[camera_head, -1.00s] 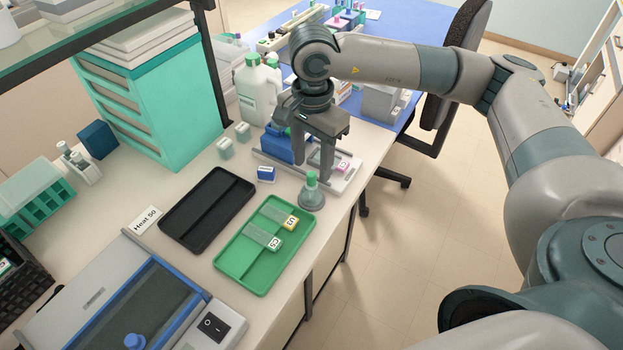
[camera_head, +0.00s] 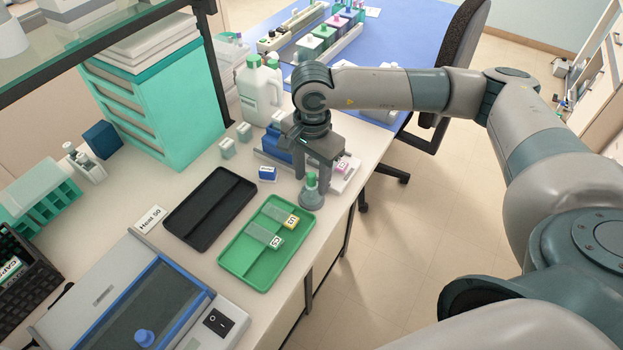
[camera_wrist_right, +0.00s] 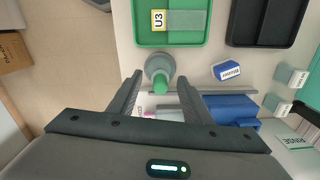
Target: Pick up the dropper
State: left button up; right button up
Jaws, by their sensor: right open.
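The dropper shows a green top (camera_head: 310,180) and stands upright in a grey conical holder (camera_head: 312,198) near the bench's front edge. My right gripper (camera_head: 315,182) is above and just behind it, open and pointing down. In the right wrist view the dropper's green top (camera_wrist_right: 161,84) lies between and just ahead of the open fingertips (camera_wrist_right: 160,80), with nothing gripped. Whether the fingers touch it cannot be told. My left gripper is not in view.
A green tray (camera_head: 240,278) with labelled slides lies in front of the dropper, beside a black tray (camera_head: 195,240). A small blue-labelled box (camera_head: 267,174) is close to its left. White jugs (camera_head: 258,92) stand farther back.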

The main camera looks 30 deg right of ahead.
dwell(0.4)
jog(key=c, duration=1.1)
jog(key=shift+c, duration=0.2)
jog(key=shift+r, duration=0.1)
notch_tip(320, 180, up, 9)
jog(key=b, duration=0.3)
jog(key=shift+b, duration=0.35)
jog(key=shift+r, duration=0.4)
